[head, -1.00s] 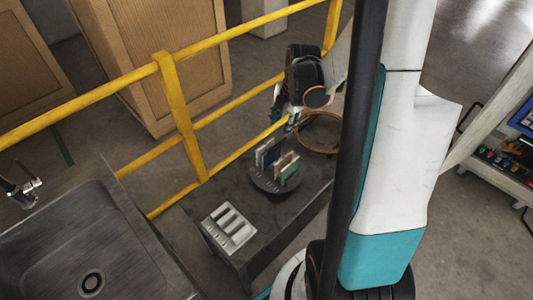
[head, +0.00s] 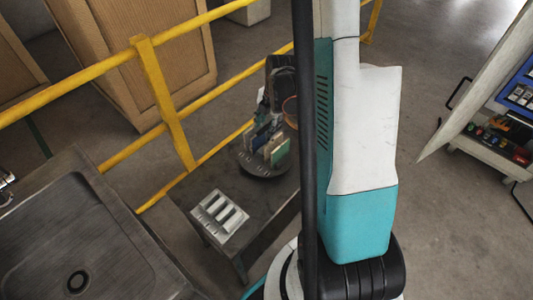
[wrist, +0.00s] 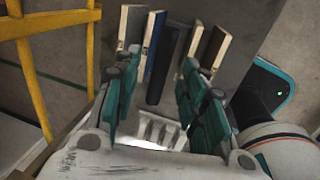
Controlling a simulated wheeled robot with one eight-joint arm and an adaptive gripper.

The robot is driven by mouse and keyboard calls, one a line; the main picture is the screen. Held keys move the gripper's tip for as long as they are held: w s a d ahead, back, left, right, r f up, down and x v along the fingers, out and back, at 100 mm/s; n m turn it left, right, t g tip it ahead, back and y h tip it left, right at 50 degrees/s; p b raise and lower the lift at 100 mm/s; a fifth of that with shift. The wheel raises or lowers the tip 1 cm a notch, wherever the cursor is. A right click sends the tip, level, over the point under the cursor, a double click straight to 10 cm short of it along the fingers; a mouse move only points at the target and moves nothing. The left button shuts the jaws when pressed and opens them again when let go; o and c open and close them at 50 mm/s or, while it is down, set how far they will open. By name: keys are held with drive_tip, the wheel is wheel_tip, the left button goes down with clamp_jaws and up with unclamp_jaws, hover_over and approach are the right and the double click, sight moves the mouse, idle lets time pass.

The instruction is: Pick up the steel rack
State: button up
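The pale metallic slotted rack (head: 220,214), which looks like the steel rack, lies on the dark bench at its near left end. Part of it shows bright between my fingers at the bottom of the wrist view (wrist: 160,130). My gripper (wrist: 158,72) is open, with its green-padded fingers well apart. Its fingertips point toward upright tiles (wrist: 148,50), with a dark upright piece (wrist: 162,78) seen between them. No contact is visible.
A dark round holder (head: 250,168) with several upright tiles stands farther along the bench (head: 195,190). A yellow railing (head: 165,100) runs behind the bench. A sink (head: 75,235) is at the left. A shelf with small coloured items (head: 490,150) is at the right.

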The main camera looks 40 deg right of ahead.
drive_tip(key=f, duration=0.2)
drive_tip(key=shift+w+f+b, duration=0.25)
drive_tip(key=shift+f+b, duration=0.05)
drive_tip(key=shift+b, duration=0.05)
drive_tip(key=shift+r, duration=0.1)
drive_tip(key=shift+c, duration=0.6)
clamp_jaws()
